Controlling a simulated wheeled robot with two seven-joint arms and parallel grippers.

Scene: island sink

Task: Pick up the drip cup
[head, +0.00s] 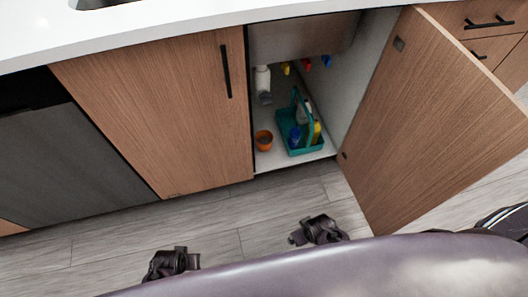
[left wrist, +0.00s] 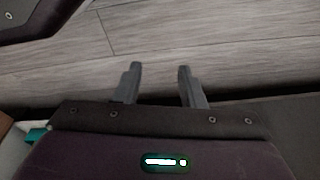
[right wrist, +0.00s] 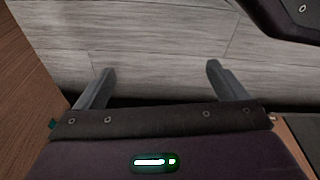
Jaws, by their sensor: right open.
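An orange-brown cup (head: 263,140), which I take to be the drip cup, stands on the floor of the open cabinet, near its front left edge. It is just left of a teal caddy and no gripper touches it. My left gripper (left wrist: 160,68) hangs over the floor with its fingers apart, less widely than the right, and nothing between them. My right gripper (right wrist: 160,68) hangs over the floor in front of the opening, fingers wide apart and empty. In the head view both hands show as dark shapes whose fingertips are hidden.
The teal caddy (head: 299,149) holds several bottles. The right cabinet door (head: 430,120) stands open; the left door (head: 160,115) is closed. The white counter (head: 150,25) overhangs above. The wooden floor (head: 225,220) before the cabinet is clear.

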